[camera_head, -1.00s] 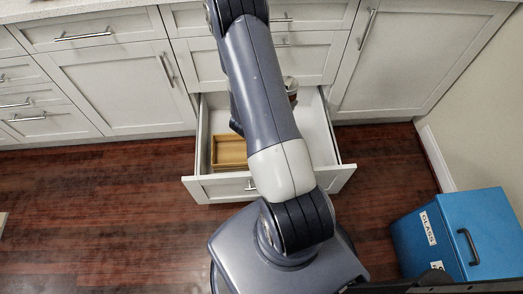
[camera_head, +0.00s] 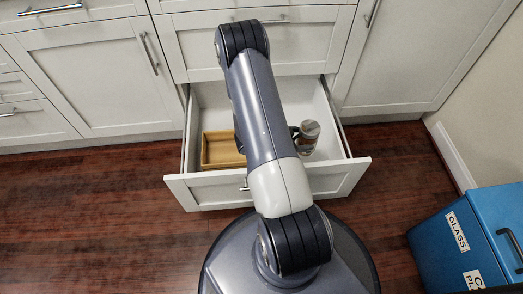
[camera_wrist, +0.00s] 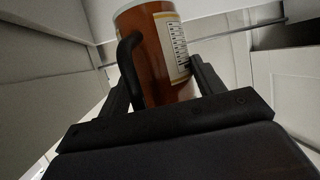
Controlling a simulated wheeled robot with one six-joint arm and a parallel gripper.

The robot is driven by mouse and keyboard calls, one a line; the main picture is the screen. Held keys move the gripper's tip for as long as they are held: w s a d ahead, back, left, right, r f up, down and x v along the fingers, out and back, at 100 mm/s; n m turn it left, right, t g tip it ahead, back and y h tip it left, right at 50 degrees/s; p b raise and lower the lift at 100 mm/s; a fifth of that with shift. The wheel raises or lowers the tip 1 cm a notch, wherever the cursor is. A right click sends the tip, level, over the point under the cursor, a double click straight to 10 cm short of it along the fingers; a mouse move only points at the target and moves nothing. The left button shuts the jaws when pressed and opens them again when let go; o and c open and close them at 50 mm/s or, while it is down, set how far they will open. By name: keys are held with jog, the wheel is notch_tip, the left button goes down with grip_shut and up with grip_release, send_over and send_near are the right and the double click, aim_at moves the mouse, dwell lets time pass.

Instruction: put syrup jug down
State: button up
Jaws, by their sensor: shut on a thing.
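The syrup jug (camera_wrist: 152,60) is an amber jug with a dark handle and a white label of printed lines. In the wrist view it stands between the two dark fingers of my gripper (camera_wrist: 162,76), which is shut on it. In the head view the jug (camera_head: 309,136) shows over the right part of the open drawer (camera_head: 335,178), just right of my arm. It looks roughly upright. I cannot tell whether its base touches the drawer floor. My arm hides most of the gripper there.
A wooden tray (camera_head: 209,164) sits in the drawer's left part. The drawer floor around the jug looks clear, though my arm covers its middle. White cabinets (camera_head: 92,85) stand behind. A blue recycling bin (camera_head: 440,255) stands on the wooden floor at right.

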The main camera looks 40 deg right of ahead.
jog(key=shift+s+f+g+b, duration=0.15)
jog(key=shift+s+f+b, duration=0.05)
jog(key=shift+f, duration=0.35)
jog(key=shift+s+f+g+b, duration=0.15)
jog(key=shift+f+b, duration=0.05)
jog(key=shift+f, duration=0.3)
notch_tip(320, 180, down, 10)
jog(key=b, duration=0.4)
jog(key=shift+m, duration=0.3)
jog(key=shift+f+b, duration=0.15)
jog(key=shift+b, duration=0.15)
jog(key=shift+f+b, duration=0.45)
jog(key=shift+f, duration=0.05)
jog(key=o, duration=1.5)
jog(key=shift+c, duration=0.2)
